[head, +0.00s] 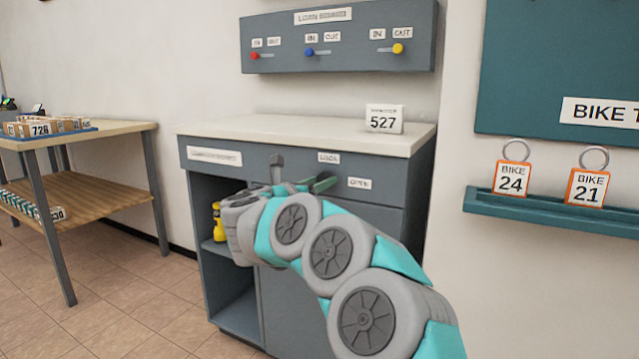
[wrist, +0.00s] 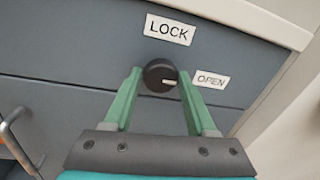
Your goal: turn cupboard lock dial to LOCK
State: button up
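The black lock dial (wrist: 160,75) is on the grey cupboard front in the wrist view. Its white mark points right, towards the OPEN label (wrist: 210,79). The LOCK label (wrist: 169,30) is above the dial. My gripper (wrist: 159,72) is open, with one green finger on each side of the dial; I cannot tell whether either touches it. In the head view, my gripper (head: 321,183) is at the front of the cupboard (head: 400,220), below the LOCK label (head: 329,158) and left of the OPEN label (head: 359,183). The dial cannot be made out there.
A metal handle (head: 276,168) is left of my gripper. The cupboard's left side has an open compartment with a yellow object (head: 219,222). A 527 sign (head: 384,119) stands on top. A switch board (head: 338,40) hangs above, and a teal bike-tag shelf (head: 550,208) is at right.

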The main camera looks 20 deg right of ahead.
grip_shut()
jog(key=shift+n, duration=0.3)
jog(key=shift+f+n+t+p, duration=0.1)
jog(key=shift+n+t+p, duration=0.6)
jog(key=shift+n, duration=2.35)
jog(key=shift+f+n+t+p, duration=0.1)
jog(key=shift+n+p, duration=1.25)
jog(key=shift+n, duration=1.75)
jog(key=shift+f+n+t+p, duration=0.2)
jog(key=shift+n+p, duration=0.8)
jog(key=shift+n, duration=2.05)
jog(key=shift+r, duration=0.1)
jog(key=o, duration=0.5)
grip_release()
